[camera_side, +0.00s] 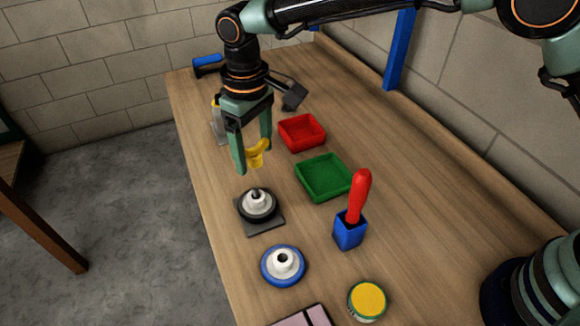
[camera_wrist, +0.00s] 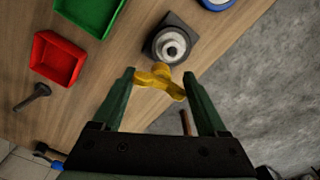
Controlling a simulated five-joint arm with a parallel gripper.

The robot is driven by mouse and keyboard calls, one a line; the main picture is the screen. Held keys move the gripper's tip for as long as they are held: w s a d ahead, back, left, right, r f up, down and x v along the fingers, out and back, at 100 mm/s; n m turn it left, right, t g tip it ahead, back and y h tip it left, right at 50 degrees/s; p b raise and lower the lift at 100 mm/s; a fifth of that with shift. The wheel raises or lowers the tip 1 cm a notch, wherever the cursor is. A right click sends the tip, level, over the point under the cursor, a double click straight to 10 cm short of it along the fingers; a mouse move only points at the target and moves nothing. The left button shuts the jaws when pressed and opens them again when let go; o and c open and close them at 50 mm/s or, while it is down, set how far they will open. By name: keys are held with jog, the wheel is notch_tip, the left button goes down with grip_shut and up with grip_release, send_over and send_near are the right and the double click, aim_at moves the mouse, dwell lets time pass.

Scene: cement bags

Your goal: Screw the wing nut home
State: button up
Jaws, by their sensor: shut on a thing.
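The yellow wing nut (camera_side: 257,154) is between the fingers of my gripper (camera_side: 254,160), which is shut on it. In the wrist view the nut (camera_wrist: 159,80) spans the gap between the fingertips (camera_wrist: 158,75), with its wings toward the two fingers. A dark square plate (camera_side: 264,229) carries a dark round disc with a pale hub (camera_side: 257,199) and a dark centre on top. The nut is in the air behind and above this hub, apart from it. In the wrist view the hub (camera_wrist: 172,47) shows just beyond the nut.
A red tray (camera_side: 302,146) and a green tray (camera_side: 325,200) lie to the right. A blue holder (camera_side: 349,233) with a red-handled tool, a blue disc (camera_side: 270,276) with a white hub and a yellow-topped can (camera_side: 368,300) stand nearer. The table's left edge is close to the plate.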

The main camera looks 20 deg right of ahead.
aim_at(255, 188)
jog(key=shift+s+a+r, duration=0.3)
jog(key=shift+s+r, duration=0.1)
jog(key=shift+s, duration=0.15)
jog(key=shift+s+a+r, duration=0.25)
jog(key=shift+s+r, duration=0.1)
jog(key=shift+s, duration=0.15)
jog(key=shift+f, duration=2.95)
jog(key=shift+f, duration=0.55)
